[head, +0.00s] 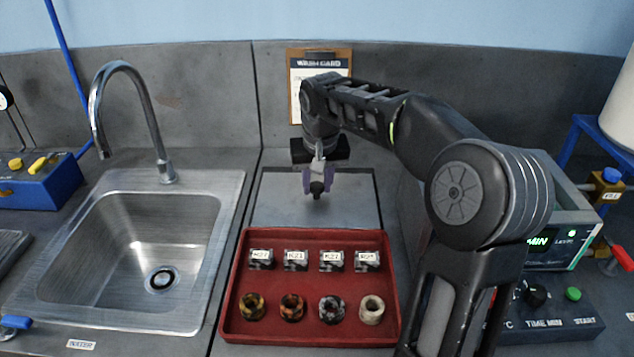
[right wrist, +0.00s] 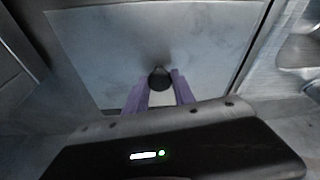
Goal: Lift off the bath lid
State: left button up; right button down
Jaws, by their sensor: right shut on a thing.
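The bath lid looks to be the flat grey square plate (head: 280,205) behind the red tray; it fills much of the right wrist view (right wrist: 100,50). A small black knob (right wrist: 159,79) stands up from its middle. My right gripper (head: 318,182) points down over the plate, its purple fingers shut on the knob. The plate lies level at about counter height; I cannot tell whether it touches the counter. The bath (head: 572,215), a unit with a green display, stands at the right, partly hidden by my right arm. My left gripper is not in view.
The red tray (head: 312,344) holds several labelled blocks and rings just in front of the plate. A steel sink (head: 120,290) with a tall tap (head: 152,120) is on the left. A clipboard (head: 294,95) leans at the back wall. A control box (head: 555,325) sits at front right.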

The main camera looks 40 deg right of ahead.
jog(key=c, duration=1)
grip_release()
jog(key=shift+o, duration=0.6)
jog(key=shift+f, duration=0.1)
jog(key=o, duration=0.4)
jog(key=shift+r+p, duration=2.9)
jog(key=shift+r, duration=0.7)
jog(key=shift+f, duration=0.1)
